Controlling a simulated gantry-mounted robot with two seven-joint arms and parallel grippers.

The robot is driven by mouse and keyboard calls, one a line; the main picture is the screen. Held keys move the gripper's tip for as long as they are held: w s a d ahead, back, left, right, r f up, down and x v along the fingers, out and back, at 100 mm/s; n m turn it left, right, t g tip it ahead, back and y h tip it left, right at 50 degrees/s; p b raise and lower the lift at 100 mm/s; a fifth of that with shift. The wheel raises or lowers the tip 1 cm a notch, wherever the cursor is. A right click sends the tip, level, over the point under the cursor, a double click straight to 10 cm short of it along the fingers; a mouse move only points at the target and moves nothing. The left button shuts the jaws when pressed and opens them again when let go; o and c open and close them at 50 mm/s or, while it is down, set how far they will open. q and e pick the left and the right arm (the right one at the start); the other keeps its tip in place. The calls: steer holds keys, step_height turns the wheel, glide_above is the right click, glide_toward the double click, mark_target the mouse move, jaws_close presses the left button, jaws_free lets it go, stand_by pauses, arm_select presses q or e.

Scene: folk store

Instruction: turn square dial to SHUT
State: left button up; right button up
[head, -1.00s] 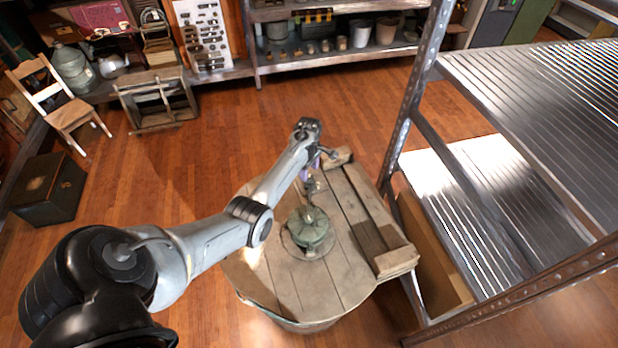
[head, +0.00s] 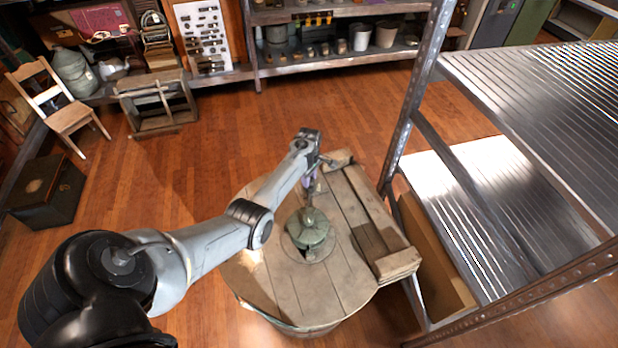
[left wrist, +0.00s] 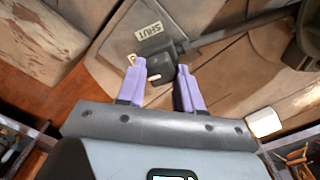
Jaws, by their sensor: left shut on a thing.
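In the left wrist view, a grey square plate (left wrist: 112,50) carries a small light label reading SHUT (left wrist: 148,31). A dark dial knob (left wrist: 159,66) stands at this plate, with a dark bar running from it to the right. My left gripper (left wrist: 160,74), with purple fingers, is shut on the knob, one finger on each side. In the head view my left gripper (head: 312,180) is low over the far part of the round wooden barrel top (head: 285,285). The dial is not clear there. My right gripper is not in view.
A green metal fitting (head: 308,229) stands mid-top on the barrel, close to my left arm. A wooden crate (head: 397,263) lies along the right side. A metal shelf rack (head: 405,125) stands just right of it. Open wooden floor lies behind and to the left.

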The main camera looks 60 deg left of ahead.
arm_select(q)
steer(key=shift+c, duration=0.8)
steer(key=m+p, duration=0.2)
steer(key=m, duration=0.1)
steer(key=shift+r+p, duration=0.15)
steer(key=shift+p, duration=0.15)
steer(key=m+p, duration=0.1)
steer(key=m, duration=0.3)
steer(key=shift+m+p, duration=0.3)
steer(key=shift+m, duration=0.1)
steer(key=m, duration=0.4)
steer(key=shift+w+m+p, duration=0.1)
steer(key=shift+m+p, duration=0.2)
steer(key=shift+p, duration=0.1)
steer(key=m, duration=0.5)
steer(key=shift+m, duration=0.3)
